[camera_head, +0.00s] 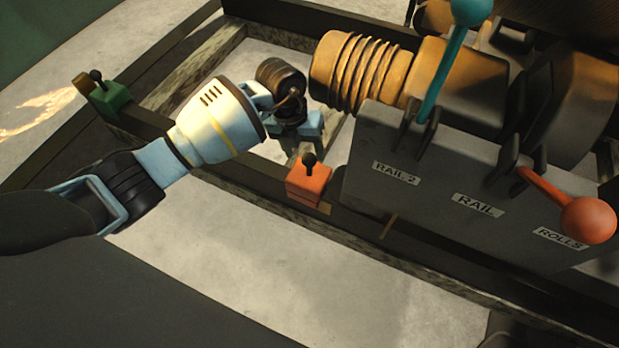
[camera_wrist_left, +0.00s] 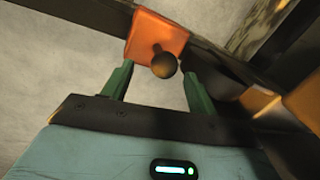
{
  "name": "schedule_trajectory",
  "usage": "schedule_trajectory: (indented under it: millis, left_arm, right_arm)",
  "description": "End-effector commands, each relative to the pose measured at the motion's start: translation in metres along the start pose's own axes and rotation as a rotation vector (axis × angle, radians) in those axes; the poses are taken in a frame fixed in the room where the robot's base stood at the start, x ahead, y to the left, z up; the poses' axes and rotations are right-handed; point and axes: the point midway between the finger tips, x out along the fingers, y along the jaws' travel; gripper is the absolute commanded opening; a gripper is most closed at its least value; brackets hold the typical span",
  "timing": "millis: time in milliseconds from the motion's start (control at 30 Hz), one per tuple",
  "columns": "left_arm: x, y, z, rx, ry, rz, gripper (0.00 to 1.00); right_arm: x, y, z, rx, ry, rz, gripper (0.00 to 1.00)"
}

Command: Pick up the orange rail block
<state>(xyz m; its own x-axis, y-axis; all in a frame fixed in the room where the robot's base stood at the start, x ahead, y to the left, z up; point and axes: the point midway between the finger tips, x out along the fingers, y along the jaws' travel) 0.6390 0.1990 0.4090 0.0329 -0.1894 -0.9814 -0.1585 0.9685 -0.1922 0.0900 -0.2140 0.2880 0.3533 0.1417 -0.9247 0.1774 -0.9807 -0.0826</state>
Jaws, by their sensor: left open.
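The orange rail block (camera_head: 308,181) sits on the dark near rail, with a dark round knob standing on its top. My left gripper (camera_head: 297,135) is just behind and above the block in the head view, with its arm coming in from the left. In the left wrist view the orange rail block (camera_wrist_left: 150,38) shows just beyond the fingertips, its knob near the gap between them. The two green fingers of the left gripper (camera_wrist_left: 157,75) are apart, with nothing held between them. My right gripper is not in view.
A grey control box (camera_head: 440,200) with labels and levers, one teal (camera_head: 447,60) and one red-orange (camera_head: 580,214), stands close to the right of the block. A ribbed orange cylinder (camera_head: 360,68) lies behind. A green block (camera_head: 108,97) sits on the rail at left.

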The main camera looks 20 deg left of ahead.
Motion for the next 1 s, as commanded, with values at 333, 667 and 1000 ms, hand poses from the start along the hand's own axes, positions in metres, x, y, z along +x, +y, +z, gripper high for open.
schedule_trajectory:
  millis: [333,667,1000]
  left_arm:
    - [0.046,-0.006,0.001,0.000,0.003,0.000,0.59]
    - [0.045,-0.006,0.002,0.000,0.001,0.000,0.47]
    - [0.045,-0.006,0.002,0.000,0.001,0.000,0.02]
  right_arm:
    - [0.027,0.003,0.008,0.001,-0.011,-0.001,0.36]
    - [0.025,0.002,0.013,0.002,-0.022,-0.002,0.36]
    - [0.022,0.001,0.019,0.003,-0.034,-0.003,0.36]
